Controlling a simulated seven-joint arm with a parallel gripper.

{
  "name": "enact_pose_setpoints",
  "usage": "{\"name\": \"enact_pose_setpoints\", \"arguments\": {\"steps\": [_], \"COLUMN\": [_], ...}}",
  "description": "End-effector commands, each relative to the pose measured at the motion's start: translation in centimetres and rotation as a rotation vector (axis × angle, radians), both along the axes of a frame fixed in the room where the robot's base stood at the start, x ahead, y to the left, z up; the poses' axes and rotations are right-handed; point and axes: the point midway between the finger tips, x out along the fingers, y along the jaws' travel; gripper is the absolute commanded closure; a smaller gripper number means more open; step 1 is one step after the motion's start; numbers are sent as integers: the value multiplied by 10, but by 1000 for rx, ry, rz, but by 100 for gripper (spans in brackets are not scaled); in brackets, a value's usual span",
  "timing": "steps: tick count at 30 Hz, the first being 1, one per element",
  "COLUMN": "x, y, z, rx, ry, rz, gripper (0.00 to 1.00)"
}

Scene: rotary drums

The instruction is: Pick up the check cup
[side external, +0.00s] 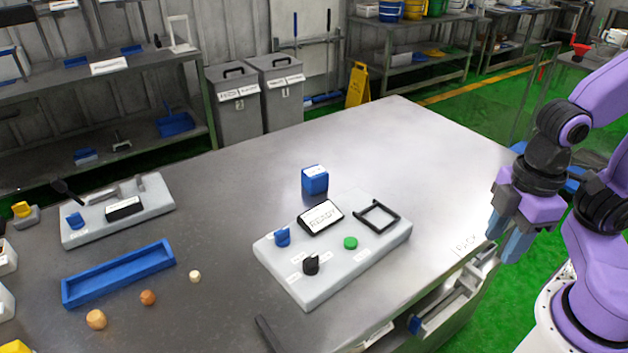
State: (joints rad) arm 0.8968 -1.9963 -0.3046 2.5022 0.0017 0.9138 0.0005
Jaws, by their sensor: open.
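A small blue block-shaped vessel (315,181) with a white label on top stands upright on the grey table behind the control panel. It may be the check cup; its writing is too small to read. My gripper (506,236) hangs at the right edge of the table, fingers pointing down, open and empty. It is well apart from the blue vessel, to its right and nearer the camera.
A grey panel (330,278) carries a READY sign (321,217), knobs, a green button (350,243) and a black square frame (377,203). A blue trough (119,272), several small balls and another panel (118,222) lie left. The table's far right is clear.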

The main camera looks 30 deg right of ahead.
Motion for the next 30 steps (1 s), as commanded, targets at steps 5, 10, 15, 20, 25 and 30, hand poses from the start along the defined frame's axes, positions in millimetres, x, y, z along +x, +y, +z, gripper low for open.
{"name": "enact_pose_setpoints", "arguments": {"steps": [5,10,15,20,25,30], "x": [0,0,0,0,6,34], "y": [0,0,0,0,5,26], "z": [0,0,0,0,1,5], "rx": [0,0,0,0,-2,-7], "ry": [0,0,0,0,20,104], "rz": [0,0,0,0,-58,-294], "gripper": [57,35,2,2,2,2]}}
